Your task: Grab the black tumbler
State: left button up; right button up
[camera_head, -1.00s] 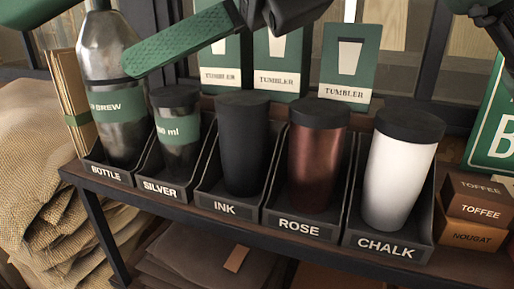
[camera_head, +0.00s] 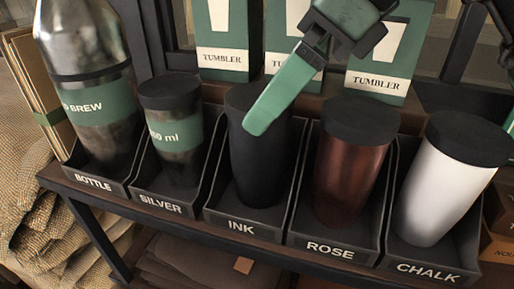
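The black tumbler (camera_head: 256,165) stands upright in the slot labelled INK, in the middle of the row of tumblers. My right gripper (camera_head: 266,118) reaches in from the top, with a green finger pointing down and left across the tumbler's upper part. The finger hides part of the lid and upper side. I cannot tell whether it touches the tumbler. Only one finger shows clearly, so its opening cannot be judged. My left gripper is not in view.
The silver tumbler (camera_head: 172,135) stands left of the black one, and the rose tumbler (camera_head: 350,175) right. A white tumbler (camera_head: 440,195) and a steel bottle (camera_head: 90,75) stand at the ends. Upright tumbler boxes (camera_head: 222,62) stand behind. Dividers separate the slots.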

aim_at(259, 152)
jog(key=p+x, duration=0.1)
jog(key=x, duration=0.3)
jog(key=shift+w+a+f, duration=0.2)
jog(key=shift+w+a, duration=0.05)
jog(key=shift+s+r, duration=0.1)
jog(key=shift+s, duration=0.1)
jog(key=shift+c, duration=0.9)
jog(key=c, duration=1.9)
